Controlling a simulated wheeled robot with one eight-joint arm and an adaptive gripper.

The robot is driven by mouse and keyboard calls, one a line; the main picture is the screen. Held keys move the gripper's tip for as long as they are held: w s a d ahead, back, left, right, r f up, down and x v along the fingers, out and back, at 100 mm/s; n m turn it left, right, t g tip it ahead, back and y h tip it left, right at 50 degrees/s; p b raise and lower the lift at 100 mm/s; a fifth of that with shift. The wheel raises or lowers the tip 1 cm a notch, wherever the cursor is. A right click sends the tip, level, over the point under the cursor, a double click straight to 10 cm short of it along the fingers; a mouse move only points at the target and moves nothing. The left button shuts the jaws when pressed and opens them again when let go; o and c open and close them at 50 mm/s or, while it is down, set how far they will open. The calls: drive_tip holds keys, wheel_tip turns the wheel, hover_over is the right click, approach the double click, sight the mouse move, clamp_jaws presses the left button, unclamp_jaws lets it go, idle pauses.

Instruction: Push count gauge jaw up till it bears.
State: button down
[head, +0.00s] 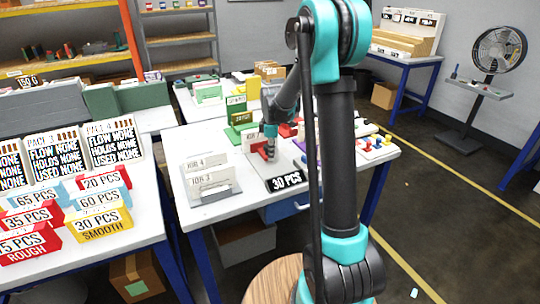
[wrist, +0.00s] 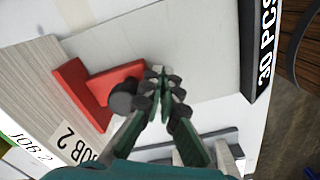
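The count gauge has a pale bed (wrist: 205,75) with a black "30 PCS" plate (wrist: 262,55), which also shows in the head view (head: 285,181). Its red L-shaped jaw (wrist: 78,82) stands beside the striped pale stack labelled "JOB 2" (wrist: 38,72). I cannot tell whether jaw and stack touch firmly. A dark round knob (wrist: 122,98) sits at the jaw's near side. My gripper (wrist: 165,78) has its fingertips together, with nothing seen between them. It is just right of the knob and jaw; contact is unclear. In the head view my gripper (head: 270,153) points down beside the jaw.
Stacks labelled "JOB 4" and "JOB 3" (head: 210,180) stand at the table's left front. Green and yellow blocks (head: 238,112) stand behind the gauge. Small coloured knobs (head: 377,142) lie at the right.

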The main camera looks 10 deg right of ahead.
wheel_tip(320, 180, up, 9)
idle(1.2)
drive_tip(key=s+d+f+m+t, duration=0.1)
drive_tip(key=s+d+f+m, duration=0.1)
drive_tip(key=s+m, duration=0.3)
drive_tip(key=s+d+f+m+t, duration=0.1)
drive_tip(key=s+f+m, duration=0.3)
drive_tip(key=s, duration=1)
drive_tip(key=s+d+f+m+t, duration=0.2)
drive_tip(key=s+m, duration=0.4)
drive_tip(key=s, duration=0.4)
drive_tip(key=shift+d+f+m, duration=0.3)
drive_tip(key=shift+d+f, duration=0.35)
drive_tip(key=shift+f, duration=0.2)
